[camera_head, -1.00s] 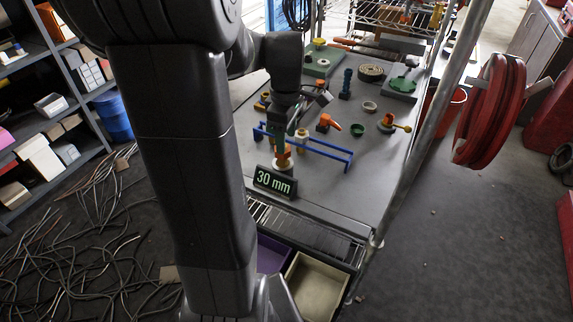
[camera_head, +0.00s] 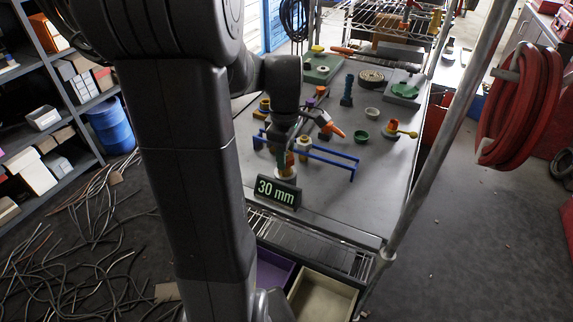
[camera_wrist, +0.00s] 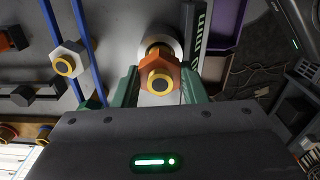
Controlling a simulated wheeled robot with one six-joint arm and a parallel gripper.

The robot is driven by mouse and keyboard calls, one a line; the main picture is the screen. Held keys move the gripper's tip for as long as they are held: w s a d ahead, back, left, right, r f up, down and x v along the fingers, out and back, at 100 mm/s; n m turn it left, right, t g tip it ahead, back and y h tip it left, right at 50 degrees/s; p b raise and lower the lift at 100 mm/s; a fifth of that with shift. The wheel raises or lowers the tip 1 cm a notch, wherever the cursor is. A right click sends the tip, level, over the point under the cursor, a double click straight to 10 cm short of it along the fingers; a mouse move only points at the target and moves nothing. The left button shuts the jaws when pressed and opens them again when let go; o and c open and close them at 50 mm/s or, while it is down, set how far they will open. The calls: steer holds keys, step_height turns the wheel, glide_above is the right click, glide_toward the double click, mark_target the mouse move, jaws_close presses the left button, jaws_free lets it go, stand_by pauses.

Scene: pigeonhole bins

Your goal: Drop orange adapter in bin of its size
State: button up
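The orange adapter (camera_wrist: 160,72) has a yellow ring around a dark centre. It is upright at a round white stand (camera_head: 285,173) behind a black display (camera_head: 277,192) reading "30 mm". My gripper (camera_wrist: 160,85) has green fingers on both sides of the adapter, close to its edges. Whether they press on it is unclear. In the head view my gripper is over the stand and partly hides the adapter. A purple bin (camera_head: 272,270) and a beige bin (camera_head: 323,296) sit below the table's front edge. Their size labels are not readable.
A blue rail (camera_head: 325,157) stands just behind the stand. Several other fittings are on the grey table, including a green ring (camera_head: 361,134) and an orange-handled part (camera_head: 333,128). A metal post (camera_head: 425,165) rises at the right. Cables (camera_head: 75,245) cover the floor at left.

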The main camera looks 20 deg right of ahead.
steer(key=c, duration=0.4)
steer(key=shift+c, duration=0.2)
steer(key=shift+r, duration=0.15)
steer(key=shift+r+p, duration=3.45)
steer(key=shift+r, duration=0.5)
steer(key=shift+f, duration=0.1)
steer(key=shift+s, duration=0.1)
